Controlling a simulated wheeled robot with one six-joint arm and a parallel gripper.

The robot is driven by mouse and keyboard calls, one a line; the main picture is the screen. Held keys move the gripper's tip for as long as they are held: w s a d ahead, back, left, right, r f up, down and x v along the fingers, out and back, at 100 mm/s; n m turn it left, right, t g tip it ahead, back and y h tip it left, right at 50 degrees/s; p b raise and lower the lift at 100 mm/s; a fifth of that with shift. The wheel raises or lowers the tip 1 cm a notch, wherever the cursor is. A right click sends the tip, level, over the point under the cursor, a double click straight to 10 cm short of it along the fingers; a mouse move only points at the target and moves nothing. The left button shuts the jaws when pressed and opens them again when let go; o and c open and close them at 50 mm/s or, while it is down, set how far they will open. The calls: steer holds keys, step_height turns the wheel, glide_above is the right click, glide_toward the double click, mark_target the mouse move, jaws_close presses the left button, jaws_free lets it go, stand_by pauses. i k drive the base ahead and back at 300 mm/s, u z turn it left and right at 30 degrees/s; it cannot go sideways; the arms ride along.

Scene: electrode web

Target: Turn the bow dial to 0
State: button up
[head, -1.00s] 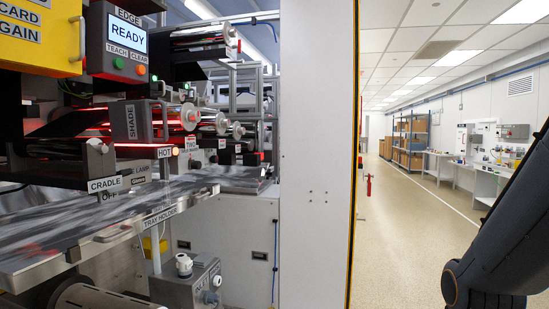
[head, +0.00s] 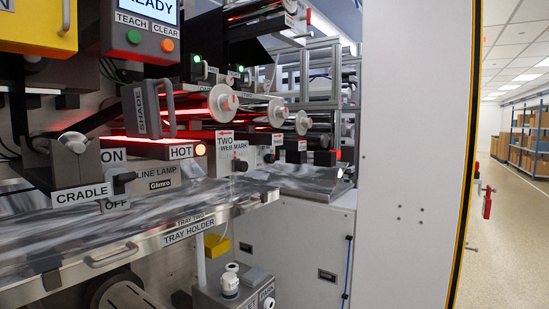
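I cannot make out a dial labelled bow in the head view. A grey box (head: 236,294) with a white knob-like fitting (head: 230,281) on top stands low under the tray; the label on its front is only partly readable. My gripper is not in view.
The tray holder (head: 185,232) with its handle juts out toward me at left. The shade (head: 141,110) and cradle (head: 80,160) sit at left. A white panel (head: 412,150) stands at right, with open floor (head: 515,230) beyond.

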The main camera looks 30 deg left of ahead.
mark_target(269, 158)
steer(key=u, duration=0.55)
steer(key=i, duration=0.8)
steer(key=u, duration=0.8)
